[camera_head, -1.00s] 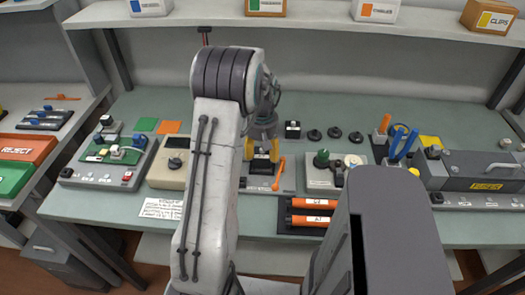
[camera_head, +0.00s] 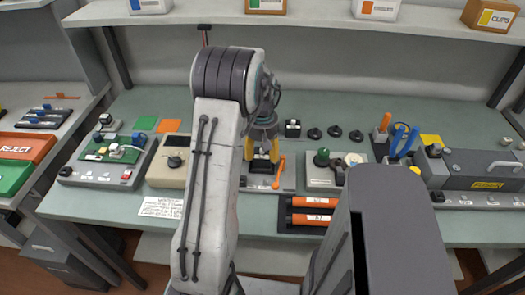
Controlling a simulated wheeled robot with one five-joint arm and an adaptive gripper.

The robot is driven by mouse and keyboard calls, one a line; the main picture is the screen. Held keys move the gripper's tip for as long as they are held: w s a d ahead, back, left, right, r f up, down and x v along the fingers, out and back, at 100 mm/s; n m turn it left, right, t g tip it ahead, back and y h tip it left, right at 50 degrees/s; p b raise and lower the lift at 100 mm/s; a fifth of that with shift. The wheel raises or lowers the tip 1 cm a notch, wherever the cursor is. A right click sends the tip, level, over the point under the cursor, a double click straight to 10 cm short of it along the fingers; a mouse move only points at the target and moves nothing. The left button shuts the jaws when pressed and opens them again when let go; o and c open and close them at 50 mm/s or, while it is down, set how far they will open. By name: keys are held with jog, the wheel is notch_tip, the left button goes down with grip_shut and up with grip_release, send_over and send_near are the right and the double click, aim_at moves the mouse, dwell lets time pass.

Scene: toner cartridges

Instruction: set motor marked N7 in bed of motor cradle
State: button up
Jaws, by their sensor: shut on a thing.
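My gripper (camera_head: 262,150), with yellow fingers, points down just right of my forearm. It is shut on a small dark motor (camera_head: 262,165), mostly hidden between the fingers; no N7 mark can be read. The motor is at the motor cradle (camera_head: 288,182), a low grey base with an orange lever (camera_head: 280,171) on its right. My arm and gripper hide much of the cradle. I cannot tell whether the motor touches its bed.
A dark rack (camera_head: 285,228) with two labelled orange cylinders stands in front of the cradle. Black round pieces (camera_head: 335,132) lie behind on the green bench.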

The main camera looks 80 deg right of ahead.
jog(key=shift+f, duration=0.3)
dwell(0.4)
jog(key=o, duration=1.2)
jog(key=r, duration=1.2)
jog(key=shift+w+a, duration=0.1)
jog(key=shift+a, duration=0.2)
